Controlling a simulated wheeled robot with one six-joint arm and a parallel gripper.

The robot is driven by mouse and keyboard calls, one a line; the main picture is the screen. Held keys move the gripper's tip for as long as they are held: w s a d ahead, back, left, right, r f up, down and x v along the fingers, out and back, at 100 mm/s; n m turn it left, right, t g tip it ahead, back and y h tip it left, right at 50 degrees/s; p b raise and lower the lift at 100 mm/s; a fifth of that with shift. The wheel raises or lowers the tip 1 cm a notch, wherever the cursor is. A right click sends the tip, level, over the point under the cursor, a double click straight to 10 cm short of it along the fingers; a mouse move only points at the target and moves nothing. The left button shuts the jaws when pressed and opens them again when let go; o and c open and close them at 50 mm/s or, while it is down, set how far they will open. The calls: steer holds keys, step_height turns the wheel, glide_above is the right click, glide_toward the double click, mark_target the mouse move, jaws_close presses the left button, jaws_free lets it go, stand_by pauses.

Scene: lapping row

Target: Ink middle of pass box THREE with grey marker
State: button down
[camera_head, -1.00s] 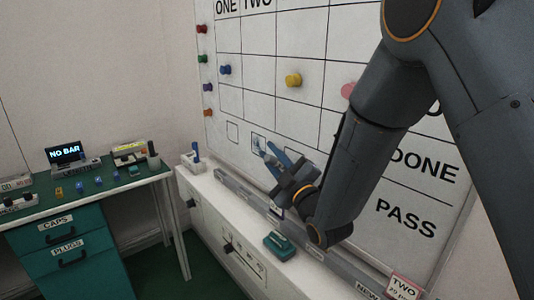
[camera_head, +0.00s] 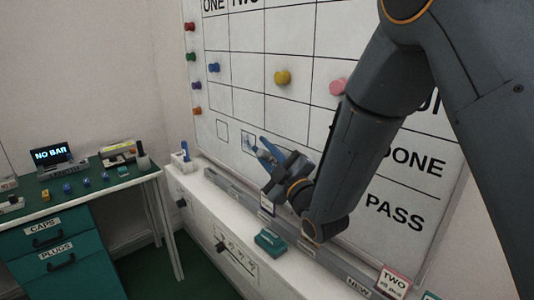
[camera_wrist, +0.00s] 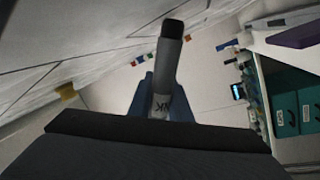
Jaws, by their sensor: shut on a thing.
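My gripper (camera_head: 267,152) is shut on a grey marker (camera_wrist: 167,75), whose dark end points away from the wrist between the blue fingers. A partly turned label shows on its barrel. The gripper is in front of the lower whiteboard (camera_head: 236,105). The board's bottom row has small outlined boxes: an empty one (camera_head: 222,130) on the left and one with a darker patch (camera_head: 248,141) just left of the fingers. The third box is hidden behind my gripper or arm. I cannot tell whether the marker touches the board.
A tray ledge (camera_head: 235,193) runs under the board, with a teal eraser-like block (camera_head: 270,241) on the white cabinet top. Coloured magnets, including a yellow one (camera_head: 282,77), sit on the board. A green desk (camera_head: 100,182) stands left.

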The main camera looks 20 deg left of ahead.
steer(key=s+b+x, duration=0.1)
steer(key=b+x, duration=0.3)
steer(key=x, duration=0.3)
steer(key=shift+a+r+b, duration=0.15)
steer(key=shift+a+b, duration=0.2)
steer(key=shift+a, duration=0.1)
stand_by(3.4)
steer(key=shift+w, duration=0.1)
steer(key=s+a, duration=0.2)
steer(key=s, duration=0.3)
steer(key=shift+s+a, duration=0.2)
steer(key=shift+a, duration=0.2)
stand_by(0.4)
steer(key=shift+s+a, duration=0.35)
steer(key=shift+s, duration=0.3)
steer(key=shift+s+a, duration=0.35)
steer(key=shift+s, duration=0.3)
